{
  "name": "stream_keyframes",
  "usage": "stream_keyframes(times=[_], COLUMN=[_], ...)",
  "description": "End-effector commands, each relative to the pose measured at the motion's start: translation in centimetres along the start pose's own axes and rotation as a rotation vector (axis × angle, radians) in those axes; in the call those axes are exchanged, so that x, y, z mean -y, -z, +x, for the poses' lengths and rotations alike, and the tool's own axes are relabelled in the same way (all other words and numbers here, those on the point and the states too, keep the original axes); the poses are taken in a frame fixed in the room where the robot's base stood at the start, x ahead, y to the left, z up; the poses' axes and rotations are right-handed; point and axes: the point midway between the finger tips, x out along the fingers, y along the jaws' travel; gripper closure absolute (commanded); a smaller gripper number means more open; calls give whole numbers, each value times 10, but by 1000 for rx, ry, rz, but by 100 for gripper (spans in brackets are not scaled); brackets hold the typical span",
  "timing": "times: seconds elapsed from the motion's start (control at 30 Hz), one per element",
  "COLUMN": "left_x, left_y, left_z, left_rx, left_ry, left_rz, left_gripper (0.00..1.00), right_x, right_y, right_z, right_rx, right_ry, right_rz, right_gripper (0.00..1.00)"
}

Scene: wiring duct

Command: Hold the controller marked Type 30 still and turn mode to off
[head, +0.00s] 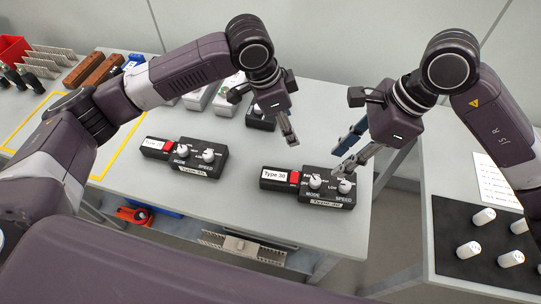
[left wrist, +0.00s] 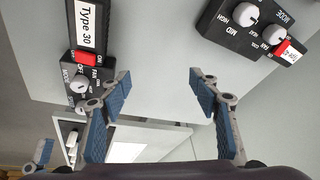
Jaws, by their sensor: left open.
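The controller with the white Type 30 label (head: 308,188) lies at the right of the table front. Its mode knob (head: 315,181) and speed knob (head: 345,186) are light grey; the mode pointer is too small to read. A front tag looks different, perhaps Type 40. In the left wrist view the Type 30 label (left wrist: 87,25) is clear, above a red switch (left wrist: 86,57) and the mode knob (left wrist: 80,85). My left gripper (head: 291,140) is open and empty, above and behind this controller. My right gripper (head: 340,163) is open over its right end; contact cannot be told.
A similar controller (head: 185,157) lies to the left; its label in the left wrist view starts with Type 4 (left wrist: 290,55). More devices (head: 228,98) stand behind my left arm. A side table with a black mat (head: 450,232) and white knobs is at the right.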

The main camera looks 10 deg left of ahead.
Motion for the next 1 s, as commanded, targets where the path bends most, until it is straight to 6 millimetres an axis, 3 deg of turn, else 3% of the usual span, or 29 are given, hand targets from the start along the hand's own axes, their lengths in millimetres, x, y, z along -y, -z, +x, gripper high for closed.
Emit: stream_keyframes(times=[0.03, 0.1, 0.3, 0.47, 0.8, 1.0], left_x=[-22, -46, -81, -88, -92, -93], left_y=[-7, -21, -51, -60, -76, -80], left_z=[-4, -8, -19, -12, 36, 51], left_rx=[60, 138, 282, 310, 307, 305], left_ry=[-30, -71, -139, -153, -153, -151], left_rz=[81, 174, 334, 359, 354, 355], left_gripper=[44, 44, 44, 44, 44, 44], right_x=[0, 0, 0, 0, 0, 0], right_y=[0, 0, 0, 0, 0, 0], right_z=[0, 0, 0, 0, 0, 0], right_rx=[0, 0, 0, 0, 0, 0], right_ry=[0, 0, 0, 0, 0, 0], right_rz=[0, 0, 0, 0, 0, 0], right_gripper=[71, 71, 71, 71, 71, 71])
